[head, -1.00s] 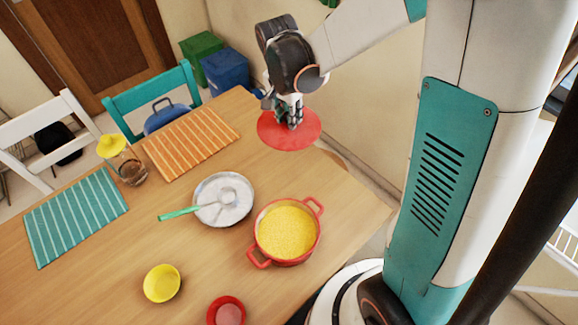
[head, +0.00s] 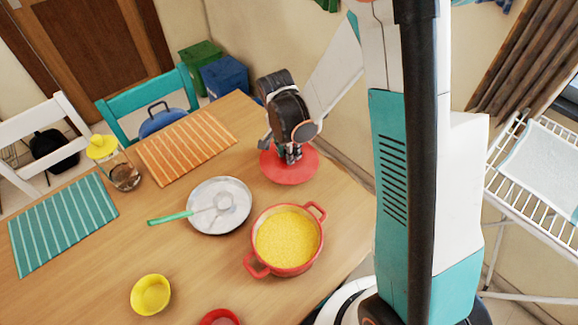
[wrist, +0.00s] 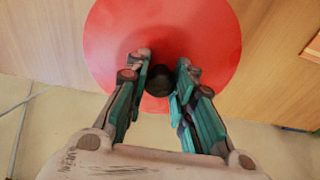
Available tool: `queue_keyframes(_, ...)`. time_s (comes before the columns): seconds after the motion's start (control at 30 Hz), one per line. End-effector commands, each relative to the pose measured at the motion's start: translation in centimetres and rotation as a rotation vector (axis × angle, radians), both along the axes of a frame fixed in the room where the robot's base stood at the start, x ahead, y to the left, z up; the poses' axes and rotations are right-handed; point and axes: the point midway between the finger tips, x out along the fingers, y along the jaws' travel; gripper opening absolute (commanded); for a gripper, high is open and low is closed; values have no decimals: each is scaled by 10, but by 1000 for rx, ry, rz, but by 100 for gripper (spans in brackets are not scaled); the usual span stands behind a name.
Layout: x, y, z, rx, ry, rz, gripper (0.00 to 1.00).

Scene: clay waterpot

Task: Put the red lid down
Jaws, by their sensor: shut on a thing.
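The red lid (head: 302,172) is a flat round disc near the table's right edge in the head view, behind the red pot (head: 287,240) of yellow grain. My gripper (head: 291,157) is above the lid's centre. In the wrist view my gripper (wrist: 161,80) is shut on the lid's dark knob (wrist: 160,79), and the red lid (wrist: 215,45) spreads out below the fingers. The lid looks level and very near the wooden table (head: 340,205). I cannot tell whether it touches the surface.
A white plate (head: 209,222) with a green-handled ladle stands left of the pot. An orange striped mat (head: 186,145), a teal striped mat (head: 62,222), a yellow-lidded jar (head: 122,172) and a yellow bowl (head: 150,296) are farther left. Bare table lies between the lid and the plate.

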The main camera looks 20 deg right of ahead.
Motion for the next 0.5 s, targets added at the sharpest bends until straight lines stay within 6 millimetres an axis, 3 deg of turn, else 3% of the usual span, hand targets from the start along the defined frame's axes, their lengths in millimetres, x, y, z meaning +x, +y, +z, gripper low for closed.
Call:
queue_keyframes(0.23,0,0,-17,0,0,0,0)
queue_keyframes(0.5,0,0,-51,0,0,0,0)
